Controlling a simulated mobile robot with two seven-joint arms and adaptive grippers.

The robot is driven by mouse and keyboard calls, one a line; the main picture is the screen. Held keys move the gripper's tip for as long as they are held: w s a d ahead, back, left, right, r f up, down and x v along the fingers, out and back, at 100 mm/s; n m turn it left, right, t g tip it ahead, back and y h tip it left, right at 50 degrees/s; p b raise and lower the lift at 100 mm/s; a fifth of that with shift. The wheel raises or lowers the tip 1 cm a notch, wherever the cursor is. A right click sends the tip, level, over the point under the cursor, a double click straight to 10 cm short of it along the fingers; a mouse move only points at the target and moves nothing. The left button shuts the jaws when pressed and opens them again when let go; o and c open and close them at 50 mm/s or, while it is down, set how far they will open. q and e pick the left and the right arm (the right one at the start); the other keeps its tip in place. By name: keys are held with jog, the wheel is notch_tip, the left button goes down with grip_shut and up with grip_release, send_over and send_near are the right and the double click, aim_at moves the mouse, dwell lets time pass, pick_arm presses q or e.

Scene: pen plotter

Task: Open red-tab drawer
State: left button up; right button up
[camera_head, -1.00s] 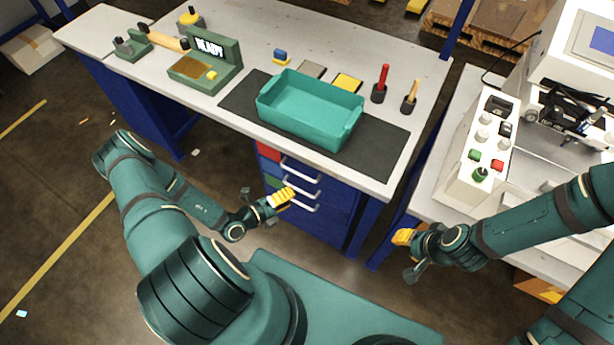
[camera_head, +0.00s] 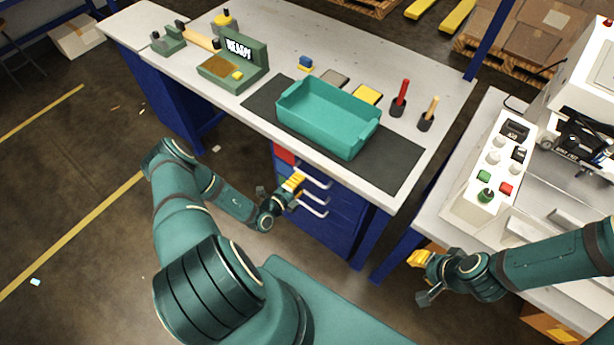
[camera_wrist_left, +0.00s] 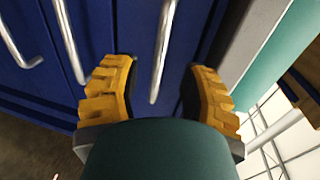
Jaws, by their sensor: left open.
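The blue drawer unit (camera_head: 335,225) stands under the workbench, with several metal handles on its front. A red tab (camera_head: 285,153) marks its top drawer, which looks closed. My left gripper (camera_head: 293,185) is at the upper handles, partly covering the drawer fronts. In the left wrist view, its yellow fingers (camera_wrist_left: 160,92) are open, one on each side of the top drawer's handle (camera_wrist_left: 164,45). A gap shows between each finger and the bar. The red tab is not seen there. My right gripper (camera_head: 420,276) hangs away from the drawers; its opening is unclear.
A teal bin (camera_head: 326,131) sits on a dark mat (camera_head: 400,165) on the workbench (camera_head: 300,55). A machine table with a control panel (camera_head: 490,180) stands to the right, beside my right arm. The floor left of the drawers is open.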

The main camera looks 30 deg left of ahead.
aim_at(306, 177)
pick_arm(q)
jog(key=shift+x, duration=2.45)
jog(key=shift+d, duration=0.1)
grip_shut()
